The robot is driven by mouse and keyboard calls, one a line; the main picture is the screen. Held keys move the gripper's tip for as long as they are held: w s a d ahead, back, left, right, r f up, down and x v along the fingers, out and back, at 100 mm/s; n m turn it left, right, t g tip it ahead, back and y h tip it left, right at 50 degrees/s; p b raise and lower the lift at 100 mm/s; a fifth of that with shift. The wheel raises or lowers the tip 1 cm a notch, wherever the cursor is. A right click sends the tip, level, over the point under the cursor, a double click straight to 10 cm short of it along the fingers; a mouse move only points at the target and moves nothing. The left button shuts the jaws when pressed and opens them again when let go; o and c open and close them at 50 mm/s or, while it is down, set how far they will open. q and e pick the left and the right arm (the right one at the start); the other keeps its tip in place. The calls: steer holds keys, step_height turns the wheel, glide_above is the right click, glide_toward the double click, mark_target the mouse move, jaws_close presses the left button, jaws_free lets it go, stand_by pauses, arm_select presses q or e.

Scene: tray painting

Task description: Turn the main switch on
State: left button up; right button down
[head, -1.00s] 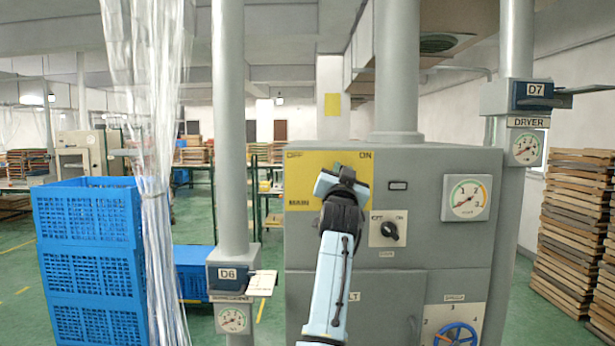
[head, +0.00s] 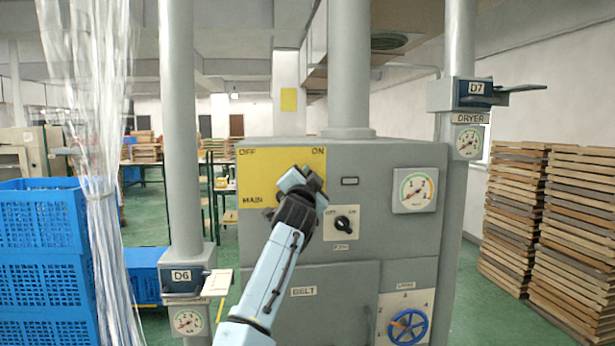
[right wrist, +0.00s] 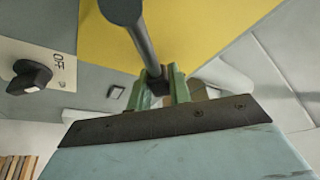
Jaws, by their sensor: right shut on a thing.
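The main switch's yellow panel (head: 250,180) is on the upper left front of the grey machine, marked OFF at left, ON at right and MAIN below. My right gripper (head: 305,180) is in front of the panel's right part, below the ON mark, and hides the switch lever in the head view. In the right wrist view the dark grey lever (right wrist: 142,40) runs down over the yellow panel (right wrist: 200,30), and the green fingers of my right gripper (right wrist: 162,88) are shut on its end. My left gripper is not in view.
A small black OFF/ON knob (head: 343,224) and a gauge (head: 415,190) sit right of the panel. A blue handwheel (head: 408,327) is below.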

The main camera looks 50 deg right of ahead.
steer(key=c, duration=1.3)
jaws_free()
steer(key=b+v, duration=0.2)
steer(key=v, duration=1.1)
steer(key=shift+s+a+f+b, duration=0.1)
steer(key=shift+s+b, duration=0.05)
steer(key=shift+b, duration=0.25)
